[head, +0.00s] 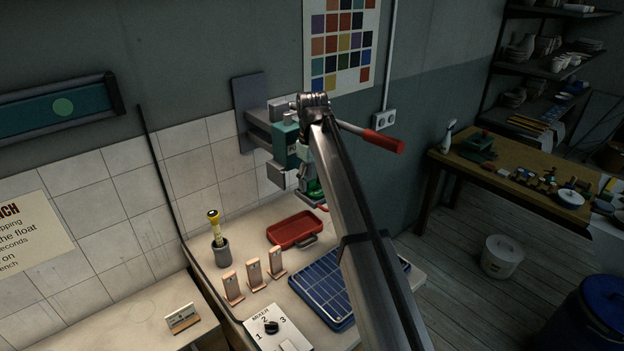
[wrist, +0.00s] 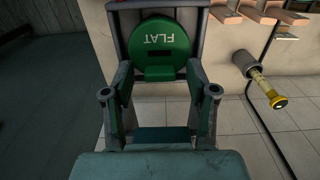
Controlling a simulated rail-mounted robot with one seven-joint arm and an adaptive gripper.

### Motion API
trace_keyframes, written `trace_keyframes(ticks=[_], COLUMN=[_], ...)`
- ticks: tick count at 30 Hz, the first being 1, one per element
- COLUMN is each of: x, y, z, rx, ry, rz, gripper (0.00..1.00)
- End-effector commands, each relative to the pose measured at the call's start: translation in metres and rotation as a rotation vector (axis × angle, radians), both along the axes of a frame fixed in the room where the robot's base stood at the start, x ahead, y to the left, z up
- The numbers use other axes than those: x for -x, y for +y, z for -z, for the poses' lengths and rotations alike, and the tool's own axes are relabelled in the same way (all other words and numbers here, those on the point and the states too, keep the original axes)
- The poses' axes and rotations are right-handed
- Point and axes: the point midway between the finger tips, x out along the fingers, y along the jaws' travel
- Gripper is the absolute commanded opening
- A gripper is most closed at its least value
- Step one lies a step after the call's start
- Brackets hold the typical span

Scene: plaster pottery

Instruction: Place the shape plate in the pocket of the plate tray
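The green round shape plate (wrist: 160,45), marked FLAT, sits between the two fingers of my gripper (wrist: 160,80) in the wrist view. A shallow red tray (head: 293,229) with a raised rim and a grey handle lies on the bench below, a little left of my gripper. I cannot tell for sure that it is the plate tray. Its pocket is not clear to see.
Several tan stands (head: 253,273) and a grey cup (head: 221,252) with a yellow-topped tool stand at left. A blue gridded tray (head: 322,286) lies in front, partly hidden by my arm. A numbered white box (head: 278,334) is nearer. The wall (head: 190,160) closes the back.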

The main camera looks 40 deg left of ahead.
Motion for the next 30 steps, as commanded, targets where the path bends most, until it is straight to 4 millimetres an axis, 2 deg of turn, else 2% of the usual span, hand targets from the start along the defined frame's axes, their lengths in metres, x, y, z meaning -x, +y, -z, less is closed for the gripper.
trace_keyframes(ticks=[5, 11, 24, 30], x=[0.0, -0.001, -0.001, -0.001], y=[0.0, 0.001, 0.002, 0.001], z=[-0.001, -0.017, -0.098, -0.118], rx=[0.0, -0.001, -0.002, -0.001], ry=[0.0, -0.001, -0.001, 0.0], rz=[0.0, 0.0, 0.0, 0.0], gripper=[0.57, 0.57, 0.57, 0.57])
